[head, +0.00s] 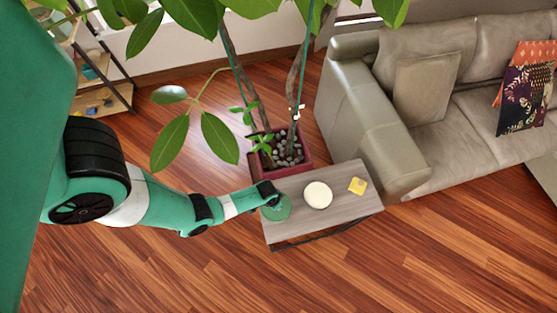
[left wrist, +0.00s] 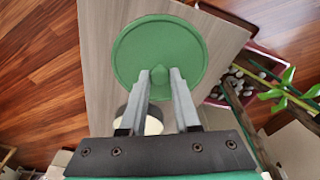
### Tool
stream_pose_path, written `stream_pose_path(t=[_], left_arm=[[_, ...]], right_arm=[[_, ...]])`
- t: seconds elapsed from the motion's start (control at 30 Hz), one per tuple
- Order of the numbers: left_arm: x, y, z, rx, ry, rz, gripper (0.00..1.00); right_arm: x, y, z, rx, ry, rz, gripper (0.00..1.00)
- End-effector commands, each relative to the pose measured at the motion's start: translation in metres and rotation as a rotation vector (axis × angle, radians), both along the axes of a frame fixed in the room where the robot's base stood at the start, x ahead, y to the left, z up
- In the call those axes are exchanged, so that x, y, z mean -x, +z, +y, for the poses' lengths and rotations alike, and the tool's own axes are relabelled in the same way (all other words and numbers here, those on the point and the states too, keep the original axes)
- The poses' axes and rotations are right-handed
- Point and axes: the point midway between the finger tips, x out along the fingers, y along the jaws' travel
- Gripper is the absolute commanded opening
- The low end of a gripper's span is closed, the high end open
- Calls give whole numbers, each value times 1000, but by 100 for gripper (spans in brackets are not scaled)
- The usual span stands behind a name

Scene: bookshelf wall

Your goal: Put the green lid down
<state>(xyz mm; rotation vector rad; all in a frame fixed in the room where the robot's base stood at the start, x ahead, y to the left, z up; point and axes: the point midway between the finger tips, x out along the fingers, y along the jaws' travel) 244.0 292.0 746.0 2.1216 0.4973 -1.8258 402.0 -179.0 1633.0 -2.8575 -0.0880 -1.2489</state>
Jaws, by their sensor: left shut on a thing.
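The green lid (left wrist: 160,48) is a round disc with a small knob. My left gripper (left wrist: 160,77) is shut on the knob in the left wrist view. In the head view the lid (head: 277,207) is at the left end of the small grey wooden table (head: 340,207), with my left gripper (head: 268,195) at its far edge. I cannot tell whether the lid touches the tabletop. The table also fills much of the left wrist view (left wrist: 100,80). My right gripper is in neither view.
A round cream-coloured thing (head: 318,195) is on the table to the right of the lid, and a small yellow thing (head: 357,186) is further right. A potted plant in a red planter (head: 293,168) stands behind the table. A grey sofa (head: 375,125) stands at the right.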

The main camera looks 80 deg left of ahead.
Motion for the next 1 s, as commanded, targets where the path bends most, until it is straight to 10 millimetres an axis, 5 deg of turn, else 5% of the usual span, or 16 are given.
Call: stream_pose_path(t=[0.23, 0.47, 0.83, 0.87, 1.0], left_arm=[[-8, -9, 2, 0, 0, -1, 0], [-14, -48, 3, 0, 0, 0, 0], [-13, -50, 3, 0, 0, 0, 0], [-13, -49, 3, 0, 0, 0, 32], [-13, -48, 3, 0, 0, 0, 57]], right_arm=[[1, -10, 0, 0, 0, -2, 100], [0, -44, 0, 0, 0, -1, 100], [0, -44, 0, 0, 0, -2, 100], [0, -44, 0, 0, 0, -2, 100], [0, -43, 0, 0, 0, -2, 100]])
